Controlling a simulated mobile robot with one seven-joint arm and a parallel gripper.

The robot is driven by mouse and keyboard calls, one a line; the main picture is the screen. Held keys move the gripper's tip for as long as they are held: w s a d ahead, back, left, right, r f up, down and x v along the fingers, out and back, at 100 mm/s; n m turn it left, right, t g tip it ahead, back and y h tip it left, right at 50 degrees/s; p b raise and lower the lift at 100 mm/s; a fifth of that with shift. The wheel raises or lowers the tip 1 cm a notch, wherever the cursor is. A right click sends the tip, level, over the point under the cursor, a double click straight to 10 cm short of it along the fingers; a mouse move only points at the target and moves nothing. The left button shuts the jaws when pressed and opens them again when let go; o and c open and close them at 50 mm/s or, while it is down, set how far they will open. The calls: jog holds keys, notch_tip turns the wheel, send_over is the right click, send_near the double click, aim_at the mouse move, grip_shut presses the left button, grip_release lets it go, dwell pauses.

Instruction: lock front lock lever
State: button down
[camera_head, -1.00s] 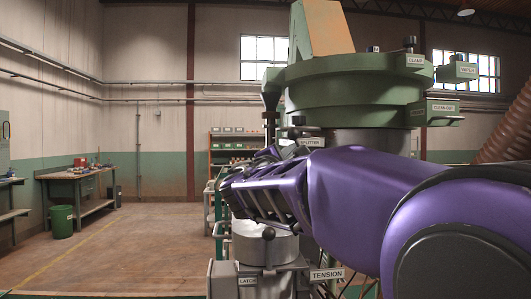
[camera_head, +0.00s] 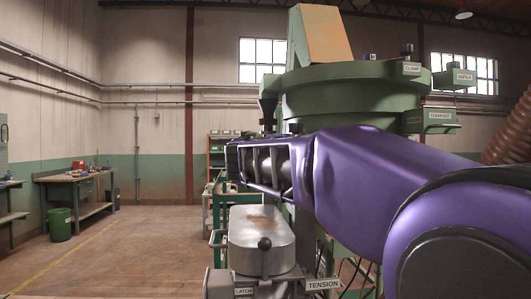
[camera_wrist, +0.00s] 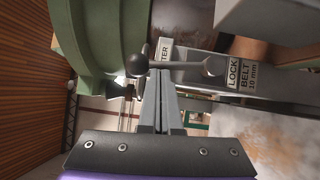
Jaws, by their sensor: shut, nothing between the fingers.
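In the wrist view a grey lever (camera_wrist: 180,65) with a dark ball at its left end and a grey ball at its right end lies across the picture, beside a plate lettered LOCK BELT 10 mm (camera_wrist: 243,74). I cannot tell from the lettering whether it is the front lock lever. My gripper (camera_wrist: 158,74) is shut and empty, its fingertips close to the lever's rod. I cannot tell if they touch it. In the head view my purple arm hides the fingers and this lever.
The green round hopper body (camera_head: 355,95) stands above my arm; its flank also fills the upper left of the wrist view (camera_wrist: 105,35). Below my wrist is a grey housing (camera_head: 262,225) with a black-knobbed lever (camera_head: 264,244) and a TENSION label (camera_head: 323,284). Floor at left is clear.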

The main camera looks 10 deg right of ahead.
jog(key=shift+d+r+m+g+y+p, duration=0.2)
jog(key=shift+d+m+g+y+p, duration=0.35)
jog(key=shift+d+m, duration=0.6)
jog(key=shift+d+r+m+g+y+p, duration=0.2)
jog(key=shift+d+m+g+y+p, duration=0.3)
jog(key=shift+d+m, duration=0.6)
